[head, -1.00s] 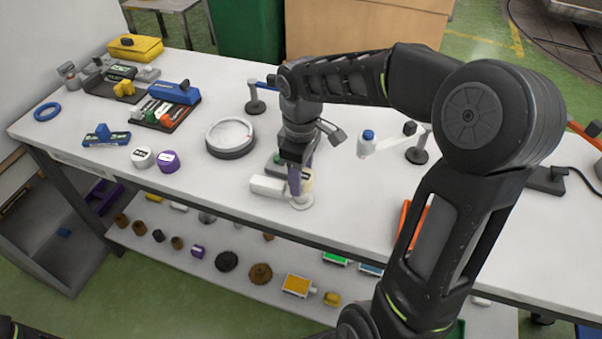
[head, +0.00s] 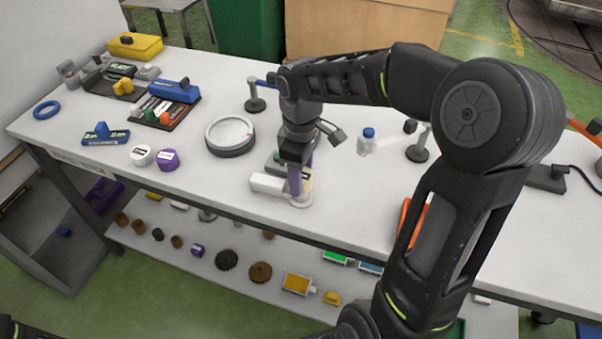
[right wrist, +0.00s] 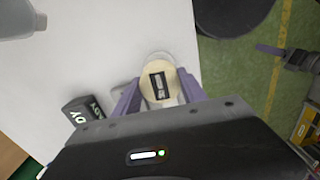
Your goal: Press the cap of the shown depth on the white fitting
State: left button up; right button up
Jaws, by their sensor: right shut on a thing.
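My right gripper (head: 300,181) is shut on a cream cap (head: 309,184) with a dark label on its top. In the right wrist view the cap (right wrist: 153,72) sits between the two purple fingers. The cap is over the white fitting (head: 300,202), whose round base shows below the fingers. The fingers and cap hide the joint, so I cannot tell how deep the cap sits. A white cap (head: 142,156) and a purple cap (head: 168,160) stand apart on the bench to the left.
A white block (head: 267,185) lies just left of the fitting. A round grey-rimmed dish (head: 231,136) stands behind it to the left. A small blue-capped bottle (head: 367,143) is to the right. A dark "READY" sign (right wrist: 84,109) is close to the gripper.

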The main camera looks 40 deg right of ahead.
jog(key=shift+f+b, duration=0.85)
jog(key=shift+f, duration=0.45)
dwell(2.2)
dwell(0.5)
jog(key=o, duration=1.4)
notch_tip(320, 180, up, 8)
jog(key=shift+f, duration=0.1)
